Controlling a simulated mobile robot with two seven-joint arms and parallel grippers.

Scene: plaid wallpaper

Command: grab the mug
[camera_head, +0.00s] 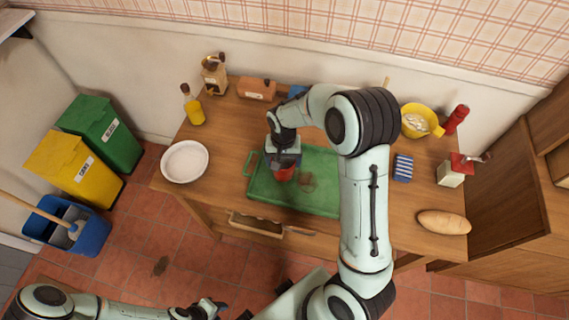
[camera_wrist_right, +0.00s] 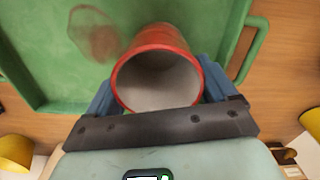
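The red mug (camera_head: 285,174), pale inside, is at the green tray (camera_head: 325,205) on the wooden table. In the right wrist view, the mug (camera_wrist_right: 158,68) has its open mouth facing the camera, between the two blue fingers of my right gripper (camera_wrist_right: 160,85). The fingers lie close along both sides of the mug; I cannot tell whether they press on it. In the head view my right gripper (camera_head: 284,160) covers part of the mug. I cannot make out its handle. My left gripper (camera_head: 200,310) is low at the bottom edge, away from the table, its fingers unclear.
A white bowl (camera_head: 184,161) and an oil bottle (camera_head: 193,106) stand left of the tray. A brownish round mark (camera_head: 307,181) shows on the tray.

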